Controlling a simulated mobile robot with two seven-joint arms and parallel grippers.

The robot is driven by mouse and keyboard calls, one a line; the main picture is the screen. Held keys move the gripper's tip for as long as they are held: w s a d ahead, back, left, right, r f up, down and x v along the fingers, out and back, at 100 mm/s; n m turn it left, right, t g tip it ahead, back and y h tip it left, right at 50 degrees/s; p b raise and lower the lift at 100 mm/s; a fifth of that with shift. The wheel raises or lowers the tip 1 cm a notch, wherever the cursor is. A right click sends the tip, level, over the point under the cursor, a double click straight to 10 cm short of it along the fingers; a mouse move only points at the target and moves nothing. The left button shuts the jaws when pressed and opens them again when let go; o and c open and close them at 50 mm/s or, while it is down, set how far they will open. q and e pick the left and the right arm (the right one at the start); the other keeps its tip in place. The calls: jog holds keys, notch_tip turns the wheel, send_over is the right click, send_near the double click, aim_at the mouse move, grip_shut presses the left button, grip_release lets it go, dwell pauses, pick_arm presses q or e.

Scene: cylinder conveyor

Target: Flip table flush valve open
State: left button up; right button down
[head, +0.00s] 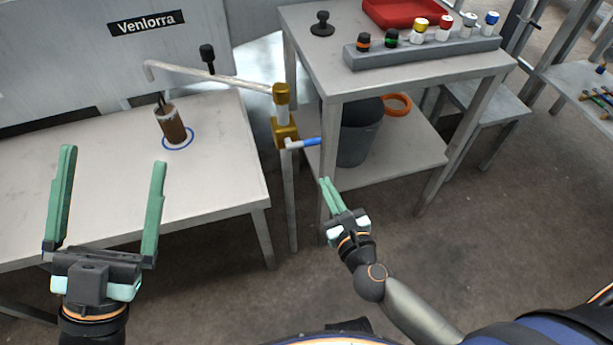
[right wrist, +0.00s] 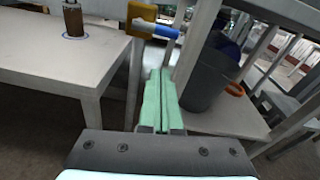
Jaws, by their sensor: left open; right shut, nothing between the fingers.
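The flush valve has a brass body (head: 285,131) on a post at the right end of the left table. Its lever has a blue-sleeved handle (head: 306,142) that points right, about level. The valve body (right wrist: 142,18) and blue handle (right wrist: 166,31) also show at the top of the right wrist view. My right gripper (head: 327,182) is shut and empty, a little below and right of the blue handle, apart from it. In the right wrist view its fingers (right wrist: 160,75) point up toward the handle. My left gripper (head: 113,157) is open and empty over the front of the left table.
A brown cylinder (head: 172,127) stands in a blue ring on the left table (head: 95,155), under a bent pipe (head: 215,76). The right table (head: 400,85) holds a grey rack (head: 425,55) of capped bottles and a red tray (head: 400,12). A grey bucket (head: 358,140) stands on its lower shelf.

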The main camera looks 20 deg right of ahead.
aim_at(305, 143)
pick_arm(q)
jog(key=shift+s+a+r+m+h, duration=0.1)
jog(key=shift+s+r+m+h, duration=0.15)
jog(key=shift+s+h, duration=0.15)
jog(key=shift+s+a+r+m+h, duration=0.1)
jog(key=shift+s+m+h, duration=0.2)
jog(key=shift+s, duration=0.2)
pick_arm(e)
jog(key=shift+s+a+f+m, duration=0.1)
jog(key=shift+s+f+m, duration=0.05)
jog(key=shift+f+m, duration=0.7)
jog(key=w+f+b, duration=0.1)
jog(key=w+b, duration=0.1)
jog(key=w, duration=0.8)
pick_arm(q)
jog(key=shift+s+d+r+m+g+h+p, duration=0.15)
jog(key=shift+s+r+m+h+p, duration=0.15)
jog(key=shift+s+m+h, duration=0.15)
jog(key=shift+s+r+m+g+h+p, duration=0.2)
jog(key=shift+r+m+h+p, duration=0.1)
jog(key=shift+h, duration=0.25)
pick_arm(e)
jog(key=r, duration=0.2)
jog(key=s+r, duration=0.1)
jog(key=shift+a+r, duration=0.2)
jog(key=shift+r, duration=0.15)
pick_arm(q)
jog(key=shift+w+n+y, duration=0.15)
jog(key=shift+n+y, duration=0.15)
jog(key=shift+y, duration=0.1)
